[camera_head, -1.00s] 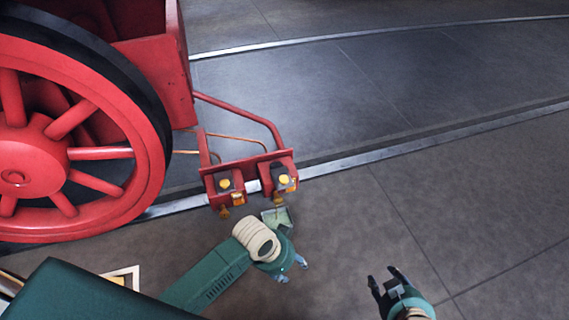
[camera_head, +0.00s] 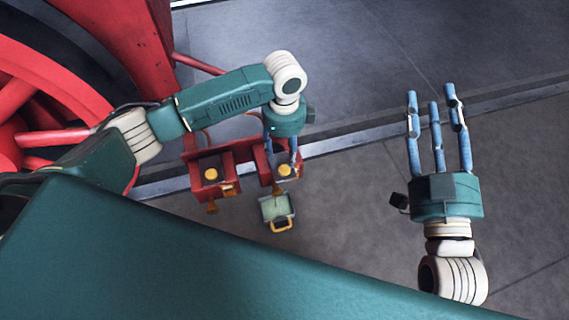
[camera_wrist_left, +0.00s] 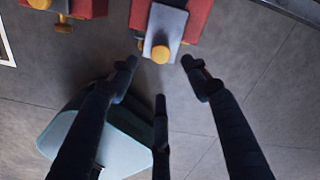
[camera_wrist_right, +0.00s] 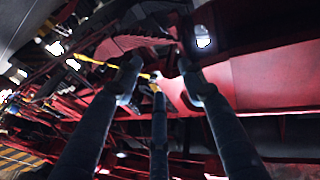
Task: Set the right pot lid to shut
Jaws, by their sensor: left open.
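The right pot (camera_head: 266,178) is a small red box on a red bracket, with a grey lid and a yellow knob (camera_head: 285,171). My left gripper (camera_head: 282,152) is over its far side, its blue fingers partly covering the pot. In the left wrist view the grey lid (camera_wrist_left: 167,25) and its knob (camera_wrist_left: 160,54) lie just beyond the gap between the open, empty fingers (camera_wrist_left: 162,68). I cannot tell how far the lid is tilted. The left pot (camera_head: 228,173) has a similar yellow knob (camera_head: 211,174). My right gripper (camera_head: 432,97) is open and empty, off to the right.
A pale green box (camera_head: 269,210) with a yellow handle is just below the right pot. A large red wheel (camera_head: 55,138) and red frame are at the left. A metal rail (camera_head: 348,139) crosses the floor. Bare floor (camera_head: 350,205) lies between my grippers.

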